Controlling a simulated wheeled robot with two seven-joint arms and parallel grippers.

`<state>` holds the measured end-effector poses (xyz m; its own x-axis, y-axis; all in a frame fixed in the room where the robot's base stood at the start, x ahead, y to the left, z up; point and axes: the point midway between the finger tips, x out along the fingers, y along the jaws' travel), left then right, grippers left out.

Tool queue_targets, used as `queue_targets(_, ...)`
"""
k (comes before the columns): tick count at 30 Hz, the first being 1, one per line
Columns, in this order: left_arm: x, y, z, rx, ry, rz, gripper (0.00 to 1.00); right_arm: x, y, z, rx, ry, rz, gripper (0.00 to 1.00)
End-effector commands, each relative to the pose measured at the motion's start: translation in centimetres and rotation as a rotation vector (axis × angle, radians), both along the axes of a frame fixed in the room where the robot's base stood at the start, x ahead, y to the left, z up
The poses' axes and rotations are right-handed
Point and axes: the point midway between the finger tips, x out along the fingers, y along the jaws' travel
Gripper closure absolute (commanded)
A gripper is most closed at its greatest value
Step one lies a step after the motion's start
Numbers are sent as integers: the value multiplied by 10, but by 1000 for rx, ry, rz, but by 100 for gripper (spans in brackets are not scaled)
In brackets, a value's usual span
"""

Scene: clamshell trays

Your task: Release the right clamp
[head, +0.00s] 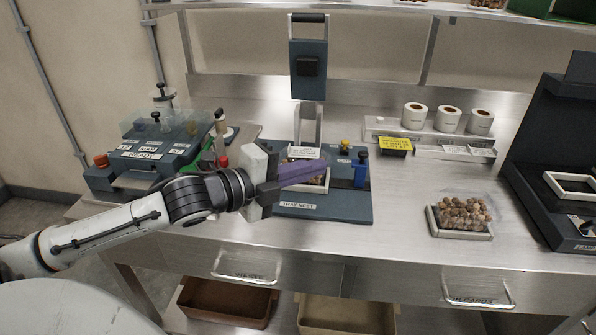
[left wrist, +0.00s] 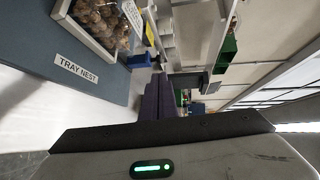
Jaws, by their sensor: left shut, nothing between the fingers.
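The tray nest (head: 345,208) is a blue-grey plate on the steel bench; its label also shows in the left wrist view (left wrist: 95,83). A tray of nuts with a clear lid (head: 318,186) sits in it, partly hidden behind my fingers. The right clamp (head: 361,170) is a blue upright block with a dark top, at the nest's right side. My left gripper (head: 314,172) has purple fingers, which also show in the left wrist view (left wrist: 160,92). It is shut and empty, over the tray, left of the clamp and apart from it. My right gripper is out of view.
A blue post with a black handle (head: 308,72) rises behind the nest. A second tray of nuts (head: 462,235) lies on the bench to the right. A labelled fixture (head: 140,155) stands left, and a black stand (head: 550,150) far right. Bench between nest and second tray is clear.

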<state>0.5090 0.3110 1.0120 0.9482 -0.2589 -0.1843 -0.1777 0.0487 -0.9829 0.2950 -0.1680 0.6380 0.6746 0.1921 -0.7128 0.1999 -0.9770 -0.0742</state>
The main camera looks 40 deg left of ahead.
Motion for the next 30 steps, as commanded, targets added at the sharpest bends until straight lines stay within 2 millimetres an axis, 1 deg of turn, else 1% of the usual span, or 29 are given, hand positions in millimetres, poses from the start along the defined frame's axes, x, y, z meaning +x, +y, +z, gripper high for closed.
queue_targets(1, -6, 1, -1, 3, 4, -2, 100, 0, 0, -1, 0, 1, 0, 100)
queue_targets(3, -13, 3, 1, 1, 5, -1, 100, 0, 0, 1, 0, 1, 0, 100)
queue_targets(10, -26, 7, 5, 0, 2, -1, 100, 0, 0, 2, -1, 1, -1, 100)
queue_targets(15, -28, 8, 6, 1, 1, -1, 100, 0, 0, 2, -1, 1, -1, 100)
queue_targets(30, -28, 8, 6, 1, 0, 0, 100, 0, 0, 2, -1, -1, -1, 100)
